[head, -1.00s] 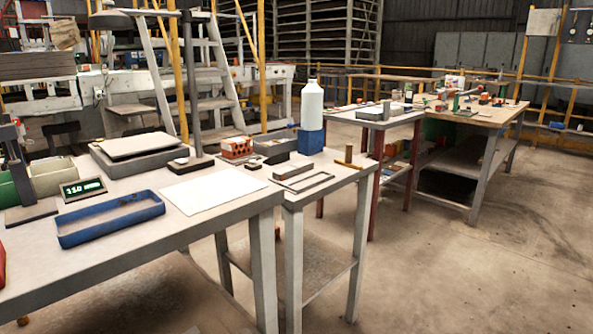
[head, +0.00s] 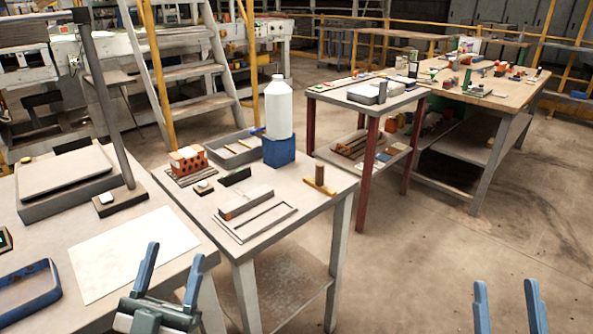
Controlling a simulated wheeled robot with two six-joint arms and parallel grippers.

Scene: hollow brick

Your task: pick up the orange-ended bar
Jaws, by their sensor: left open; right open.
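The orange-ended bar (head: 247,203) is a grey bar with an orange face at its near left end. It lies on the middle table, along the back edge of a thin rectangular outline frame (head: 256,222). My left gripper (head: 175,251) is open and empty, low in the head view, in front of and to the left of the bar. My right gripper (head: 506,282) is open and empty at the lower right, over the floor and well apart from the bar. Nothing hides the bar.
An orange hollow brick (head: 188,160), a grey tray (head: 222,153) and a white bottle (head: 278,108) on a blue block (head: 279,151) stand behind the bar. A small wooden peg piece (head: 320,179) is to its right.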

